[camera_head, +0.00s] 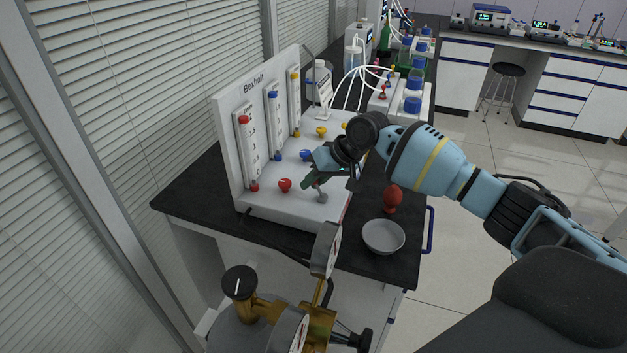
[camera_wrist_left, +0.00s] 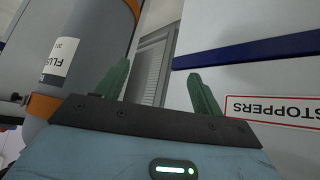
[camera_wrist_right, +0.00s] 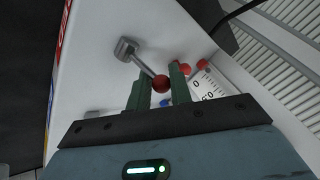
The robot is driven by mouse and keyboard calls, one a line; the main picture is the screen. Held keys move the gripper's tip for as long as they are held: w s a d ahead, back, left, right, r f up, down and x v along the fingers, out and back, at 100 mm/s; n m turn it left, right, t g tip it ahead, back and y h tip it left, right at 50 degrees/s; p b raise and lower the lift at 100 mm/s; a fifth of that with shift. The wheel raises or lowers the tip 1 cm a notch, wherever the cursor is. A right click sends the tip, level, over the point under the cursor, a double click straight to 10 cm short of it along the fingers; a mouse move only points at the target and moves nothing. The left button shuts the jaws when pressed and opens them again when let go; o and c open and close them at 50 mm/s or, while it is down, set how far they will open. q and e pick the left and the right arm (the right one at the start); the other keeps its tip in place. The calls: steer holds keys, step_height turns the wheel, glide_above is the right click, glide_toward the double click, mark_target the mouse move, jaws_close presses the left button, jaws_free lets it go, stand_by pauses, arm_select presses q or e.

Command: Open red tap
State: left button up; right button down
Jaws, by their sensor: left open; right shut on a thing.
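The red tap has a grey fitting (camera_head: 322,197) low on the front of the white Bexholt panel's base. In the right wrist view its thin lever runs from the grey fitting (camera_wrist_right: 125,48) to a red ball end (camera_wrist_right: 161,84). My right gripper (camera_head: 310,180) reaches in from the right and is shut on that red ball, one green finger on each side. The gripper hides the ball in the head view. My left gripper (camera_wrist_left: 158,72) is open and empty, beside a drawer front labelled STOPPERS (camera_wrist_left: 285,110); it does not show in the head view.
A red knob (camera_head: 285,185), a blue knob (camera_head: 305,155) and a yellow knob (camera_head: 321,131) stand close by. A grey bowl (camera_head: 384,236) and a red object (camera_head: 393,198) are on the dark bench. A brass gauge valve (camera_head: 262,306) stands in front.

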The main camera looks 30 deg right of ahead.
mark_target(316, 184)
steer(key=shift+s+d+t+y, duration=0.2)
steer(key=shift+s+t+y, duration=0.15)
steer(key=shift+t+y, duration=0.15)
steer(key=shift+s+d+t+y, duration=0.15)
steer(key=shift+t+y, duration=0.15)
steer(key=t+y+b, duration=0.1)
steer(key=b, duration=0.1)
steer(key=s+d+t+y+b, duration=0.1)
steer(key=t+b, duration=0.1)
steer(key=shift+s+d+f+y, duration=0.1)
steer(key=shift+s+f+y, duration=0.1)
steer(key=shift+f+y, duration=0.2)
steer(key=t+y+b, duration=0.1)
steer(key=b, duration=0.2)
steer(key=s+t+y+b, duration=0.1)
steer(key=b, duration=0.2)
steer(key=shift+d, duration=0.4)
steer(key=shift+t+b, duration=0.3)
steer(key=shift+b, duration=0.3)
steer(key=shift+s+d+t+y+b, duration=0.1)
steer(key=shift+t+y+b, duration=0.3)
steer(key=shift+b, duration=0.55)
arm_select(q)
steer(key=s+f+g, duration=0.1)
steer(key=s+f, duration=0.3)
steer(key=f, duration=0.9)
steer(key=shift+f+g+b, duration=0.3)
steer(key=shift+b, duration=0.05)
arm_select(e)
steer(key=shift+r, duration=0.15)
